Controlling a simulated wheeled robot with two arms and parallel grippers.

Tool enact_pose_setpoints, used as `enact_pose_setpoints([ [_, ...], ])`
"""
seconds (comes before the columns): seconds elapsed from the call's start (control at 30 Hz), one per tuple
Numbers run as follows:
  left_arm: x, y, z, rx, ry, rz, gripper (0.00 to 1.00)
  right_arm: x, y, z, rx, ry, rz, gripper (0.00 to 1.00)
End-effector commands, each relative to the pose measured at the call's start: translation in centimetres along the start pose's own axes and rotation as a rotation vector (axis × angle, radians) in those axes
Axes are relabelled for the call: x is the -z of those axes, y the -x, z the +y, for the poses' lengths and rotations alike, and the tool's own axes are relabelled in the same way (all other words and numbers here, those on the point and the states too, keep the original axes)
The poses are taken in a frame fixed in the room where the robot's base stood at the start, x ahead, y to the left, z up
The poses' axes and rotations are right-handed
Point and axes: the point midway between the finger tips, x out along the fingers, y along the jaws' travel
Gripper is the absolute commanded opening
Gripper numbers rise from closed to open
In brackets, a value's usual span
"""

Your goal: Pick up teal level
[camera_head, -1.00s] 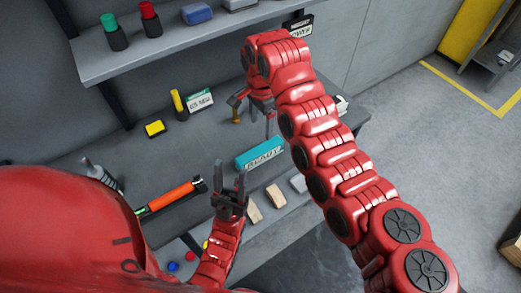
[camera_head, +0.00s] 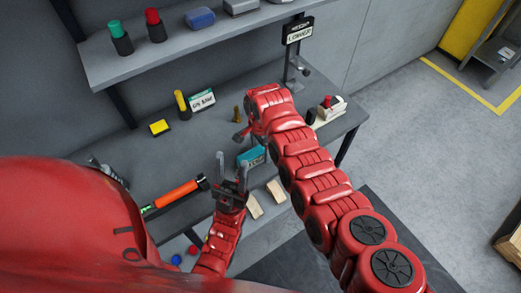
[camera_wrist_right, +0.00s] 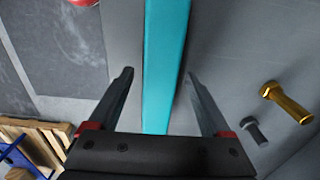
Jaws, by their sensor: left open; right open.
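The teal level (camera_head: 251,156) lies on the grey workbench, its right part hidden behind my right arm in the head view. In the right wrist view the teal level (camera_wrist_right: 165,65) runs lengthwise between the two open fingers of my right gripper (camera_wrist_right: 163,100), with a gap on each side. My left gripper (camera_head: 231,178) is open and empty, pointing up in front of the level's left end.
An orange tool (camera_head: 176,193) lies left on the workbench (camera_head: 150,165). Two wooden blocks (camera_head: 276,191) are near its front edge. A brass bolt (camera_wrist_right: 285,102) lies right of the level in the wrist view. The shelf (camera_head: 180,48) overhangs the back.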

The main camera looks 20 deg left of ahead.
Motion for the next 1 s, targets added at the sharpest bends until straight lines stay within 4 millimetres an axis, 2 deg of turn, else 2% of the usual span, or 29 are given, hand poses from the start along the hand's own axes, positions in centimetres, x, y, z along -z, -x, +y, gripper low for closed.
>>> enact_pose_setpoints([
  [0.2,0.04,-0.25,-0.01,0.000,0.000,0.000,0.50,-0.03,-1.09,0.12,-0.001,-0.002,-0.002,0.82],
  [0.43,0.05,-0.24,-0.01,0.000,0.000,0.000,0.50,-0.02,-1.13,0.07,0.001,-0.002,-0.002,0.82],
  [0.47,0.04,-0.23,-0.01,0.000,0.000,0.000,0.50,-0.01,-1.12,0.06,0.001,-0.002,-0.002,0.79],
  [0.9,0.04,-0.24,-0.01,0.000,0.000,0.000,0.50,0.01,-1.07,0.04,0.002,-0.002,-0.001,0.00],
  [1.0,0.04,-0.24,-0.01,0.000,0.000,0.000,0.50,0.01,-1.07,0.04,0.002,-0.002,-0.001,0.00],
])
